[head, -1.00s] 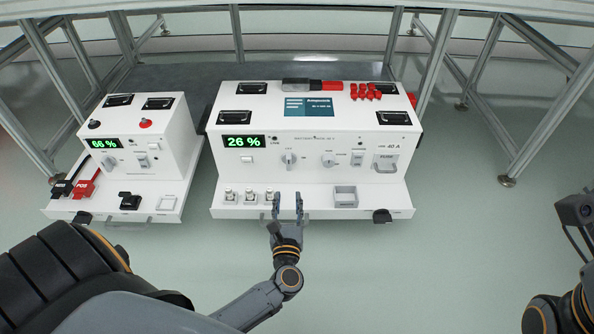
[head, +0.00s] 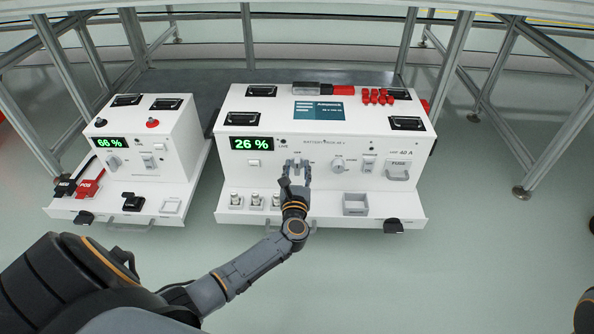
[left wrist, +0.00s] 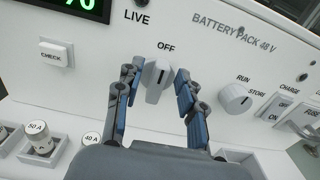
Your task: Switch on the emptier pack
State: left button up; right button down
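The larger white pack (head: 240,100) reads 26 % on its green display (head: 251,143). The smaller white pack (head: 180,125) on the left reads 66 % (head: 111,142). My left gripper (head: 298,168) is at the front of the 26 % pack. In the left wrist view its two fingers stand open on either side of a light grey rotary knob (left wrist: 156,80), with small gaps between. The knob's pointer line runs up towards the OFF label (left wrist: 166,47); other labels around it are hidden. The right gripper is out of view.
Right of the knob are a RUN/STORE knob (left wrist: 236,98), a CHARGE switch (left wrist: 276,106) and a FUSE holder (head: 397,170). A CHECK button (left wrist: 56,54) is left. Several fuses, among them a 50 A one (left wrist: 39,138), and a grey tray (head: 355,204) sit on the ledge.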

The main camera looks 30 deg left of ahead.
pick_arm(q)
jog(key=shift+c, duration=0.2)
grip_shut()
